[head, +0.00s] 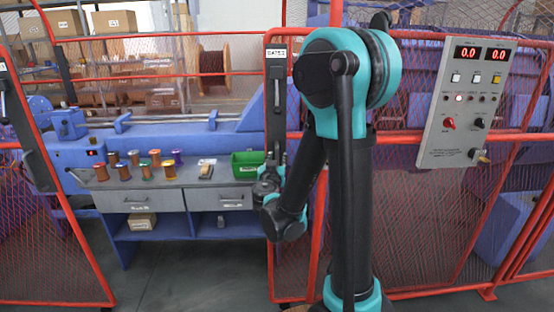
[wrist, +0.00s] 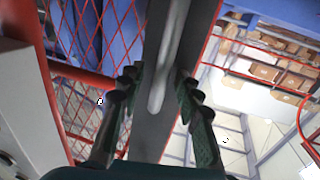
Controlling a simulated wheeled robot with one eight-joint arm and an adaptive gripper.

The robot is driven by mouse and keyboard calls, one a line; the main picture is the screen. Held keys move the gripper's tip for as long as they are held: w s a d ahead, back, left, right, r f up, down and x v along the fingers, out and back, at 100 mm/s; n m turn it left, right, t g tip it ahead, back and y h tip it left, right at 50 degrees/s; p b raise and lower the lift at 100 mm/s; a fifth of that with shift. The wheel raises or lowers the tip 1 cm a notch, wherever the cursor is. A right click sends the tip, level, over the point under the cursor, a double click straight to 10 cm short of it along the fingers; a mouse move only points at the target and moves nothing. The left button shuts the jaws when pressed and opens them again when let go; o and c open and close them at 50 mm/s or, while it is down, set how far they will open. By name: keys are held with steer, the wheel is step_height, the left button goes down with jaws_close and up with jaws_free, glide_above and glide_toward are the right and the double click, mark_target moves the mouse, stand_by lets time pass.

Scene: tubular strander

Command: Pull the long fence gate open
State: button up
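The fence gate (head: 300,268) has a red frame with red mesh and a dark upright plate at its left edge, under a small white label (head: 277,53) that seems to read GATE 2. A long grey bar handle (wrist: 170,65) runs along the dark plate in the wrist view. My gripper (wrist: 158,80) has its two ribbed fingers spread on either side of this handle, with gaps visible between fingers and bar. In the head view my gripper (head: 273,175) is at the plate's lower part, partly hidden by my arm.
A grey control panel (head: 460,100) with red displays hangs on the fence at right. Left of the gate, a workbench (head: 165,198) carries several spools and a green bin (head: 247,165). Another red mesh panel (head: 50,250) stands at far left. Floor between them is clear.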

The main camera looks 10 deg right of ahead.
steer(key=v, duration=1.2)
steer(key=shift+d, duration=0.15)
